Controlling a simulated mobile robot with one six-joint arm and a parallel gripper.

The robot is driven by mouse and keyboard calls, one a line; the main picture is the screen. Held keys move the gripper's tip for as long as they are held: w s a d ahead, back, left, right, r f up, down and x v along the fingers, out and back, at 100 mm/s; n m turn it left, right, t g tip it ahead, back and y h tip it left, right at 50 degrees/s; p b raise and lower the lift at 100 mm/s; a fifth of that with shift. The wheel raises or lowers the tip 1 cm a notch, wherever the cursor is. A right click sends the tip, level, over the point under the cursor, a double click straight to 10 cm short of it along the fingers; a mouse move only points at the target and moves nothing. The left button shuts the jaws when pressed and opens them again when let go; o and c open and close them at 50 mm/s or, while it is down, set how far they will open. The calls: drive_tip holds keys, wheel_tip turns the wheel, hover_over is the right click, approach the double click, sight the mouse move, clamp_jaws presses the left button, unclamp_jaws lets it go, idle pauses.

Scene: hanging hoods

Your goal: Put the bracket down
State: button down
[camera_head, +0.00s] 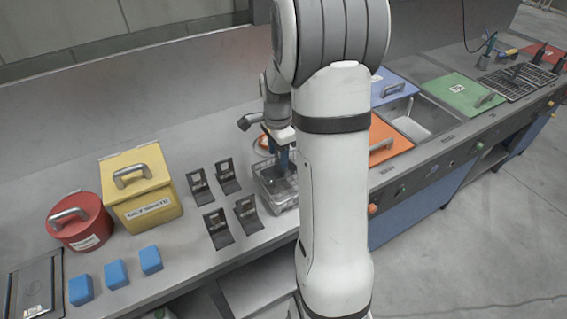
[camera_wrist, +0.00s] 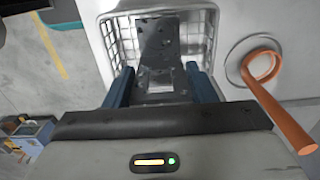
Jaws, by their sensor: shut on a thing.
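My gripper (camera_wrist: 160,76) is shut on a dark metal bracket (camera_wrist: 160,42), which sits between its two blue fingers in the wrist view. The bracket has small holes and extends away from the fingers, over or inside a pale wire basket (camera_wrist: 209,40). I cannot tell whether it touches the basket floor. In the head view my gripper (camera_head: 282,160) points down at the same basket (camera_head: 285,208), and my arm hides part of it. The held bracket is not clear there.
Several dark L-shaped brackets (camera_head: 217,228) stand left of the basket. A yellow box (camera_head: 140,190), a red pot (camera_head: 79,222) and blue blocks (camera_head: 116,274) are farther left. An orange-handled item (camera_wrist: 262,66) lies beside the basket. A sink (camera_head: 420,119) is to the right.

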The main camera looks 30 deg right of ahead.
sight(278, 171)
wheel_tip(278, 171, down, 4)
drive_tip(key=shift+f, duration=0.1)
idle(0.4)
drive_tip(key=shift+f+b, duration=0.35)
drive_tip(key=shift+f, duration=0.25)
drive_tip(key=c, duration=0.6)
unclamp_jaws()
drive_tip(key=shift+r, duration=0.1)
